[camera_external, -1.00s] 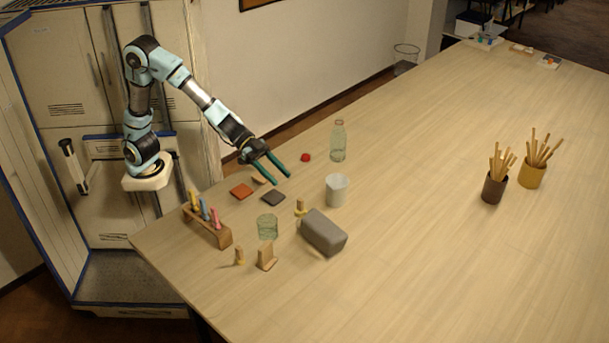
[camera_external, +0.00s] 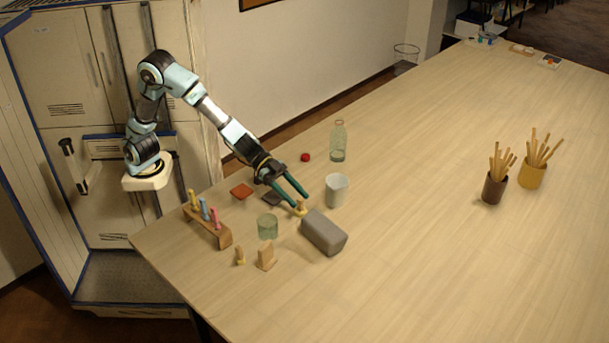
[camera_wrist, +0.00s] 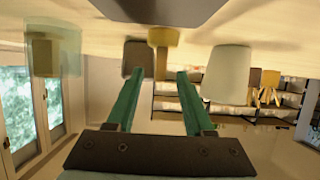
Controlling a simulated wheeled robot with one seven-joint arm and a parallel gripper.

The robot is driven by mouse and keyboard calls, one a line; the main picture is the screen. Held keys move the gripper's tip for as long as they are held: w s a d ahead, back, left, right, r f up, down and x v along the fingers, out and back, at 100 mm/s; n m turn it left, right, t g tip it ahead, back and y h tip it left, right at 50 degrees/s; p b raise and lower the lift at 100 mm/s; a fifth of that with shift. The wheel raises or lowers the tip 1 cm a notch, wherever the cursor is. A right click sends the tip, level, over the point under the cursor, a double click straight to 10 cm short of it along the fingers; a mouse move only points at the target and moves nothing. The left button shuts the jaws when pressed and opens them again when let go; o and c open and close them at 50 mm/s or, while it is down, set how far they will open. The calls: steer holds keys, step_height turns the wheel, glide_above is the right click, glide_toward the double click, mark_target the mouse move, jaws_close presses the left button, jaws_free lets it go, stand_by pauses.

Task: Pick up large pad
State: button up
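The large grey pad (camera_external: 324,232), a thick block with rounded edges, lies on the table. It also shows at the top edge of the wrist view (camera_wrist: 165,8). My gripper (camera_external: 302,203) is open, with two teal fingers apart and nothing visible between them. It hovers just behind the pad, over a small yellow-based wooden piece (camera_wrist: 163,40), and does not appear to touch the pad. A small flat dark pad (camera_external: 269,199) lies partly hidden under my gripper. A flat orange-red pad (camera_external: 241,191) lies to its left.
A white cup (camera_external: 337,191) stands close right of my gripper. A green glass (camera_external: 267,227), a wooden rack with coloured tools (camera_external: 222,236) and small wooden pieces (camera_external: 265,257) stand left of the pad. A clear bottle (camera_external: 338,142) stands behind.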

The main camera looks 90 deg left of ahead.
jaws_close()
stand_by(0.6)
